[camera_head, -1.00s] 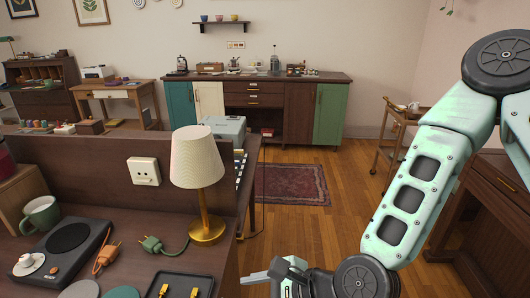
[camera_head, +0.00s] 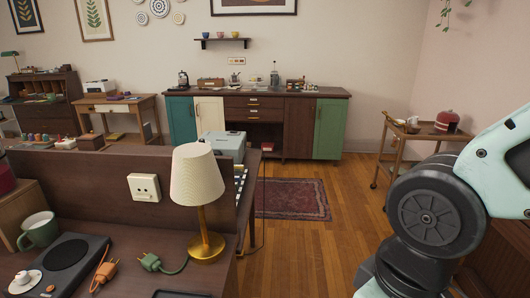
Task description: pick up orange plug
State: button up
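An orange plug (camera_head: 107,270) with its orange cord lies on the dark desk at the lower left, just right of the black hot plate (camera_head: 73,255). A green plug (camera_head: 150,261) with a green cord lies a short way to its right. A white wall socket (camera_head: 144,187) is on the raised back panel above both plugs. My arm shows at the right edge and bottom right, well apart from the orange plug. My gripper is out of the frame.
A lamp (camera_head: 203,215) with a gold base stands right of the plugs. A dark tray (camera_head: 176,294) shows at the bottom edge. Open floor with a red rug (camera_head: 292,199) lies beyond the desk.

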aim_at(107, 271)
jog(key=u, duration=1.45)
